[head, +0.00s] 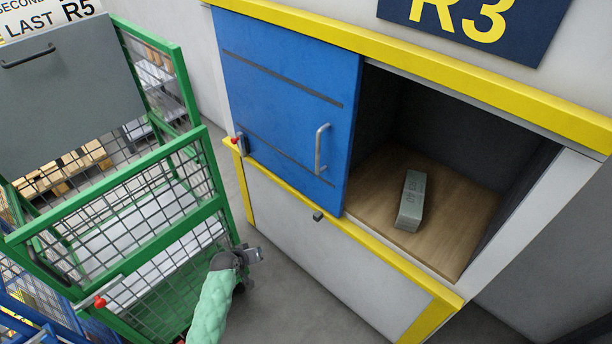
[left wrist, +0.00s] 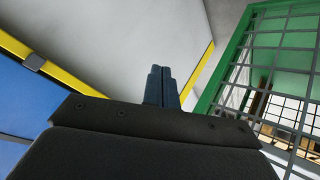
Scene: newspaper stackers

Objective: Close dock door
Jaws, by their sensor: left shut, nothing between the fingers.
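The blue dock door (head: 285,110) is a sliding panel with a vertical metal handle (head: 321,148) near its right edge. It covers the left part of the opening, and the right part stands open. A grey-green bundle (head: 411,200) lies on the wooden floor inside. My left gripper (head: 256,255) is below and left of the door, beside the green cage, apart from the handle. Its fingers (left wrist: 162,88) are together and empty in the left wrist view, where part of the blue door (left wrist: 22,105) shows at the left. My right gripper is not in view.
A green mesh cage trolley (head: 150,215) stands close at the left of my left arm. Yellow rails frame the opening above and below, with a small dark stop (head: 318,216) on the lower rail (head: 385,258). A blue R3 sign (head: 475,22) hangs above. Grey floor (head: 290,300) is clear in front.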

